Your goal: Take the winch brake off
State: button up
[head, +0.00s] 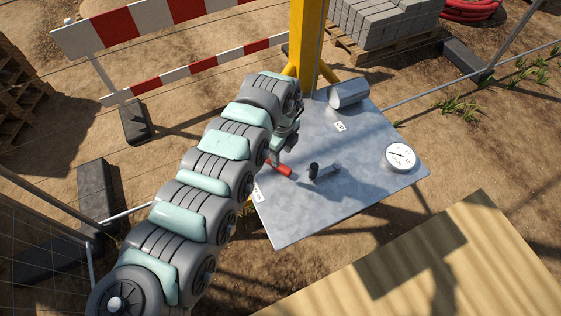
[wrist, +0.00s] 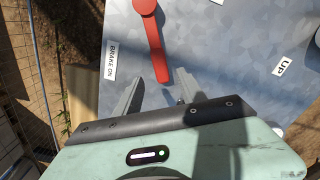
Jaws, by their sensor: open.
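The winch brake lever (wrist: 157,45) is red, with a round pivot at the top of the wrist view and its free end pointing down toward my gripper. A "BRAKE ON" label (wrist: 111,61) is on the plate to its left. In the head view the red lever (head: 280,168) shows partly beside my arm. My gripper (wrist: 160,90) is open, its grey fingers on either side of the line of the lever's free end. I cannot tell how high the fingers are above the plate.
The metal plate (head: 300,222) also carries a crank with a black knob (head: 314,170), a round gauge (head: 400,157) and a grey cylinder (head: 349,93). An "UP" label (wrist: 282,66) is to the right. A yellow post (head: 306,45) rises behind. The plate's front is clear.

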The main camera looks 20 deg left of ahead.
aim_at(281, 166)
notch_tip(281, 166, down, 7)
jog(key=shift+r+p, duration=0.1)
jog(key=shift+p, duration=0.35)
grip_shut()
dwell(0.3)
dwell(0.9)
